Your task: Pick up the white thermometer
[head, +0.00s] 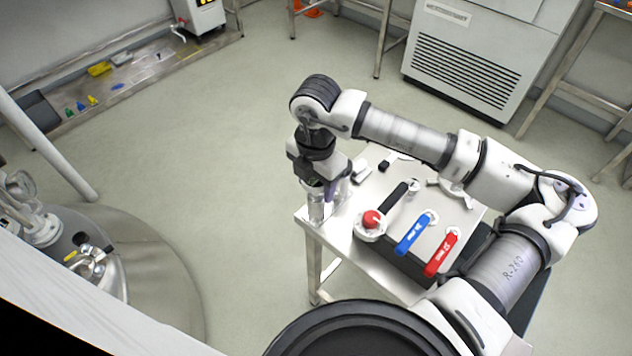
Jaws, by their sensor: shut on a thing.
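My gripper (328,188) points down at the left corner of a small steel table (342,238), among clear glass vessels. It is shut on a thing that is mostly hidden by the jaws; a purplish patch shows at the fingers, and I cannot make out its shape. One clear glass vessel (316,207) stands at the table's left corner, just below the gripper in the picture. I cannot pick out the white thermometer for certain. A small white block (360,171) lies on the table just right of the gripper.
Open floor lies between.

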